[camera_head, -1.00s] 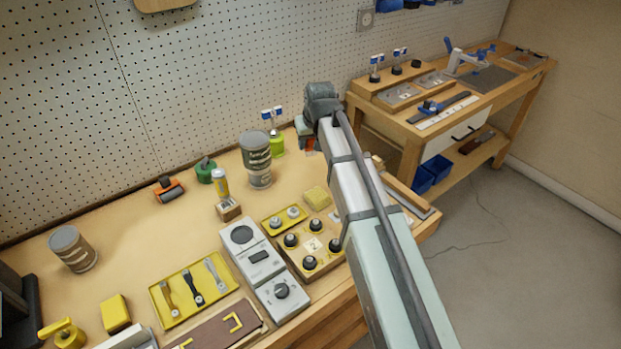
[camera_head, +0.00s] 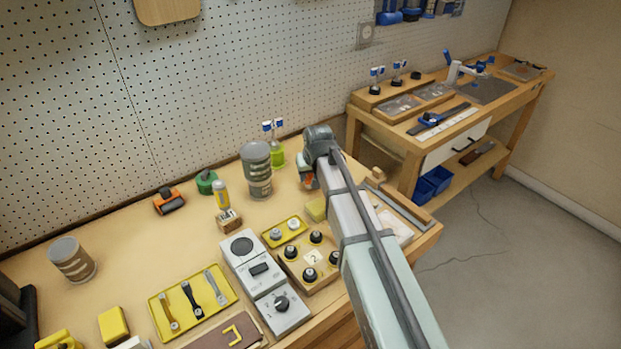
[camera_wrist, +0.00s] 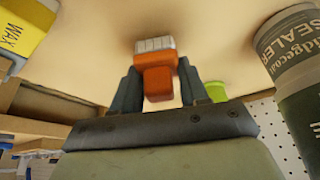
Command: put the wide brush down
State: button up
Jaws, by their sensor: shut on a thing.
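The wide brush (camera_wrist: 158,76) has an orange body and a pale, ridged end. In the wrist view it sits between the two dark fingers of my gripper (camera_wrist: 159,88), which is shut on it. The pale end points away from the gripper, toward the wooden bench top (camera_wrist: 105,50). I cannot tell whether it touches the wood. In the head view a bit of the orange brush (camera_head: 304,174) shows below my gripper (camera_head: 308,165), over the back right of the bench. The fingertips are mostly hidden there by the wrist.
Stacked grey cans (camera_head: 257,178) and a green bottle (camera_head: 277,153) stand left of my gripper. A yellow block (camera_head: 316,209) lies in front, close to my arm, with a knob box (camera_head: 295,270) nearer. Bare wood shows between the cans and gripper. A pegboard wall (camera_head: 230,70) rises behind.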

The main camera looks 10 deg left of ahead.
jog(key=shift+f, duration=0.75)
jog(key=shift+f, duration=0.1)
jog(key=o, duration=1)
jog(key=shift+o, duration=0.2)
jog(key=v, duration=1.2)
